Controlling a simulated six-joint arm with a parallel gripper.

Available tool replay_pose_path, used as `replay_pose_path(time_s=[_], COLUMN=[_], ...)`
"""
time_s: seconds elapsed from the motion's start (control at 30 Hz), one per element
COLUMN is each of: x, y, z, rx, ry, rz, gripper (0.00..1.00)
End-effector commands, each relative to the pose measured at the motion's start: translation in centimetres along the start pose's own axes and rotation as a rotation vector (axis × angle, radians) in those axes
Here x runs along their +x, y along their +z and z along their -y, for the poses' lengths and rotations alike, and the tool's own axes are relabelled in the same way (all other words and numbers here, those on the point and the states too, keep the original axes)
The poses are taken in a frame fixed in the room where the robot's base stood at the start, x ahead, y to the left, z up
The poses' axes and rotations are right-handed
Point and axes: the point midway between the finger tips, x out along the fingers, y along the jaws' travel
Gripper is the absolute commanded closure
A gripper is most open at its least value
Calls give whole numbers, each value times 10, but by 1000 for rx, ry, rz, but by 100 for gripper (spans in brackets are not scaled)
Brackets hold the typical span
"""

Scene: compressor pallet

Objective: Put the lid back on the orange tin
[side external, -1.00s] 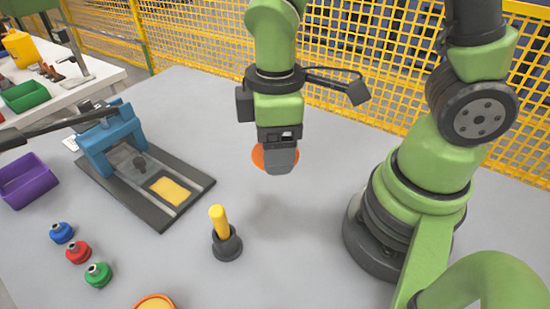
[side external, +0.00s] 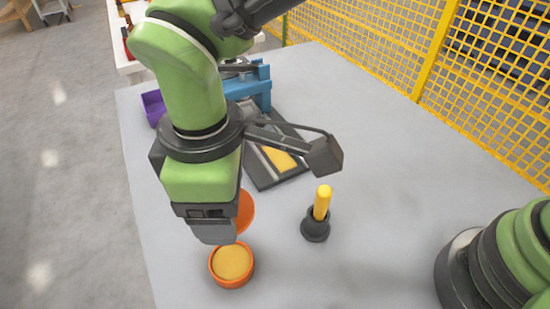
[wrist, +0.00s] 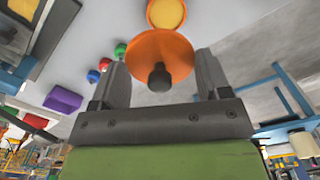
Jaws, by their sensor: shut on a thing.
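The orange tin (side external: 232,284) stands open on the grey table, with yellow contents visible inside. It also shows in the wrist view (wrist: 149,14), at the top, partly cut off. The orange lid (side external: 246,212), a disc with a dark knob, is held by my gripper (side external: 213,236). In the wrist view the lid (wrist: 160,50) lies between the two fingers, its knob facing the camera. My gripper is shut on the lid. The lid is apart from the tin, above and near it; the gripper hides part of the lid in the side view.
A dark cup with a yellow-handled tool (side external: 319,215) stands right of the tin. A blue press on a dark base (side external: 262,175) and a purple bin (side external: 153,107) are behind my arm. Red, blue and green knobbed pieces (wrist: 105,64) show in the wrist view.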

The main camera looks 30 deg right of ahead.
Motion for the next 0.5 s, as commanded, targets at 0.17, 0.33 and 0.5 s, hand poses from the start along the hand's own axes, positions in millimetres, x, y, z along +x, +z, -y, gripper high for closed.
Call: replay_pose_path(time_s=[0.17, 0.33, 0.5], x=[22, 46, 56], y=[-7, -8, -8], z=[10, 10, 9], rx=[-17, -16, -15], ry=[-1, -1, 0], rz=[5, 2, -1], gripper=[52, 52, 52])
